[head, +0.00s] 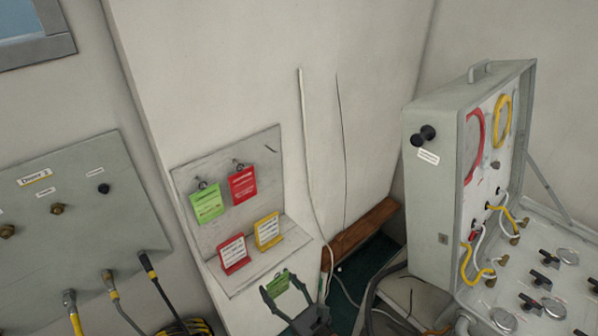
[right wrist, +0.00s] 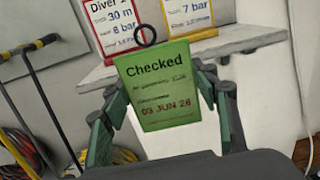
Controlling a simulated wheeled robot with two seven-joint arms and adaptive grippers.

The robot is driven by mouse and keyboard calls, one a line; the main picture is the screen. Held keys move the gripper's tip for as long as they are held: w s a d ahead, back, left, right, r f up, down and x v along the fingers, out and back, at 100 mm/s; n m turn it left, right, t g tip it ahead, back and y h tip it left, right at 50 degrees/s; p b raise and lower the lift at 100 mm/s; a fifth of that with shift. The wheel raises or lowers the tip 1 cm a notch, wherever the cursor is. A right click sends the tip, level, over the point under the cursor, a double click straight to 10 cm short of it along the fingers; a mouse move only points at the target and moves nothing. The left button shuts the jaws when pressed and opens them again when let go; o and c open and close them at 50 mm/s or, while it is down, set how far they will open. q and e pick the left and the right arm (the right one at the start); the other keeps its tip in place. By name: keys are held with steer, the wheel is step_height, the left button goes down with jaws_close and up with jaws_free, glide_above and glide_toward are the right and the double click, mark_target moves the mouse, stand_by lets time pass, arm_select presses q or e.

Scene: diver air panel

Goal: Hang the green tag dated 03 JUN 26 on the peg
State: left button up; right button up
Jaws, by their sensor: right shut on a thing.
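My right gripper (head: 281,284) is low in the middle of the head view, shut on a green tag (head: 283,279). In the right wrist view the green tag (right wrist: 158,75) stands upright between the fingers (right wrist: 160,97). It reads "Checked" and "03 JUN 26", and a dark ring (right wrist: 146,36) sits at its top. A black peg (head: 424,135) with a small white label below it sticks out of the side of the grey case (head: 430,190). It looks bare, and the gripper is well below and left of it. My left gripper is not in view.
A board (head: 265,150) has another green tag (head: 205,203) and a red tag (head: 243,185) on hooks. Red (head: 234,253) and yellow (head: 268,231) cards stand on its ledge, just behind my gripper. The open case holds hoses and gauges. A hose panel (head: 70,225) is at left.

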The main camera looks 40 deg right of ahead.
steer(key=p, duration=2.2)
glide_toward(267, 162)
steer(key=w, duration=0.3)
steer(key=shift+r+n+y, duration=0.3)
steer(key=shift+r, duration=0.05)
steer(key=shift+w, duration=0.5)
steer(key=shift+w, duration=0.6)
steer(key=shift+w+a, duration=0.1)
steer(key=shift+w, duration=0.35)
steer(key=shift+w, duration=0.25)
steer(key=shift+f, duration=0.3)
